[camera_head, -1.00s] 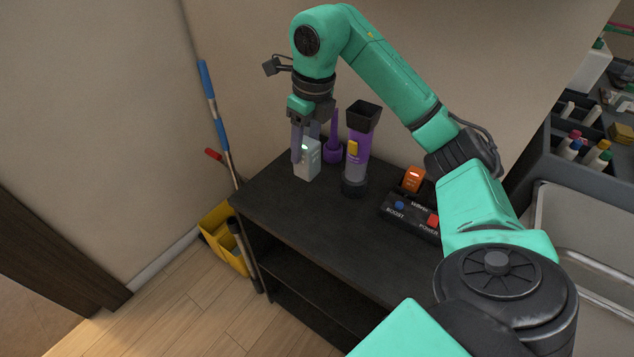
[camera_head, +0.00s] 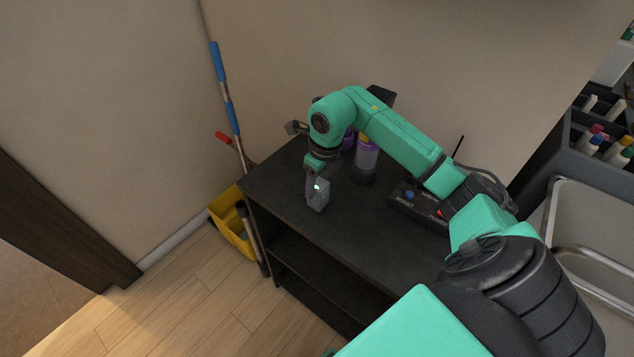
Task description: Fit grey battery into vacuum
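The grey battery (camera_head: 318,198), with a small green light, is at the front left part of the dark table. My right gripper (camera_head: 317,176) is above it and shut on its upper part; whether its base touches the tabletop I cannot tell. The handheld vacuum (camera_head: 367,157), grey and purple with a black nozzle (camera_head: 381,95) on top, stands upright behind and to the right of the battery. My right arm hides its middle. My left gripper is not in view.
A black charger base (camera_head: 404,196) with a blue button is on the dark table (camera_head: 330,245), partly hidden by my arm. A mop handle (camera_head: 231,118) and yellow bucket (camera_head: 228,222) stand left. The table's front is clear.

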